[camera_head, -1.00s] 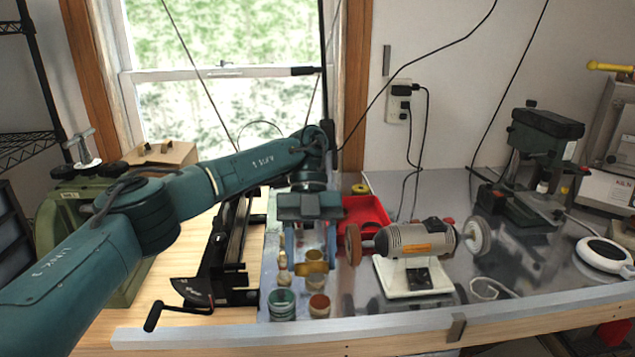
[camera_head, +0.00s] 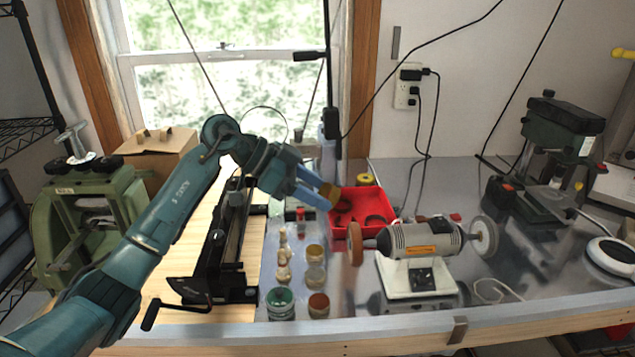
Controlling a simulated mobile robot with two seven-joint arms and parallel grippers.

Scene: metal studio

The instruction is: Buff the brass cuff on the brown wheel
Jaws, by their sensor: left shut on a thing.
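My left gripper (camera_head: 322,194) has light blue fingers and is shut on the brass cuff (camera_head: 331,193). The cuff is a small golden band, partly hidden between the fingertips. In the head view it shows over the left edge of the red tray, up and to the left of the brown wheel. The brown wheel (camera_head: 355,244) is mounted on the left end of the grey bench grinder (camera_head: 420,240). The cuff and the wheel are clearly apart. My right gripper is not in view.
The red tray (camera_head: 337,224) holds dark curved pieces. A pale wheel (camera_head: 485,237) sits on the grinder's right end. A green jar (camera_head: 281,304), a red-brown jar (camera_head: 318,305) and small wooden pieces (camera_head: 283,262) stand front left of the brown wheel. A green drill press (camera_head: 560,135) stands at right.

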